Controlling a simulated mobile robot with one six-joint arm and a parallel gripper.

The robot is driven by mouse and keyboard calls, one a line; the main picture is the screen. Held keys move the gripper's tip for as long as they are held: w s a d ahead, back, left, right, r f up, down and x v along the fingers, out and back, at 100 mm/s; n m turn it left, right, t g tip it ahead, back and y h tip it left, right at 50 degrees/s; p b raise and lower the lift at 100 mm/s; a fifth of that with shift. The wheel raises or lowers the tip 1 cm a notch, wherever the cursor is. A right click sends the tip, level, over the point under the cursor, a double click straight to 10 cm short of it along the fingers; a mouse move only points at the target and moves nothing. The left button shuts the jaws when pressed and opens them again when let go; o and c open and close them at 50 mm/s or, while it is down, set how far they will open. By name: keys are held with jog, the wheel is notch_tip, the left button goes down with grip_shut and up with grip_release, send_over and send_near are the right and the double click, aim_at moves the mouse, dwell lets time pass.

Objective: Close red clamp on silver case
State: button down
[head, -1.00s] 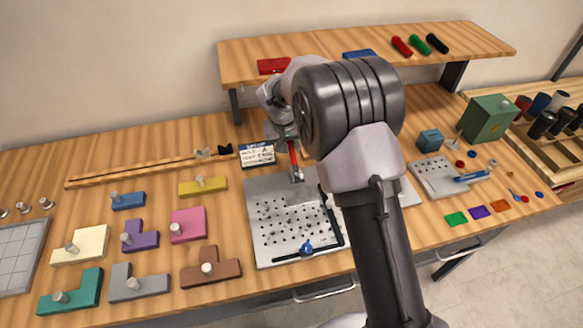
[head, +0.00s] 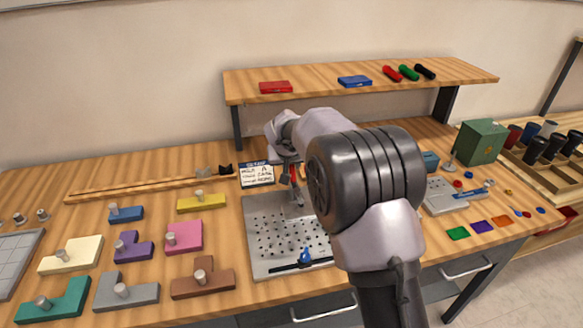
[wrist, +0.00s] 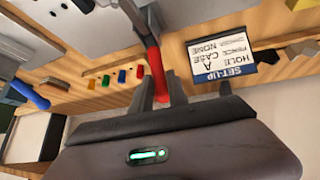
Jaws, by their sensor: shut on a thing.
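The red clamp handle (head: 292,174) stands near the back edge of the perforated metal plate (head: 262,236), close to the set-up sign. In the wrist view the red handle (wrist: 155,72) runs down between my two fingers. My gripper (wrist: 161,92) is shut on this handle; it is small and partly hidden by my arm in the head view (head: 287,178). A grey metal part (head: 296,197) sits just in front of the handle on the plate. I cannot clearly tell the silver case from the clamp's metal there. My arm hides the plate's right side.
A set-up sign (head: 256,175) stands close behind the plate. A black bar (head: 300,266) with a blue knob (head: 306,254) lies along the plate's front. Coloured blocks with knobs, such as a pink one (head: 184,240), lie to the left. A shelf (head: 350,95) spans the back.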

jog(key=shift+w+r, duration=0.1)
jog(key=shift+r, duration=0.05)
jog(key=c, duration=1.3)
grip_release()
jog(key=shift+c, duration=0.2)
jog(key=p+v, duration=0.4)
jog(key=v, duration=1.3)
jog(key=shift+r, duration=0.1)
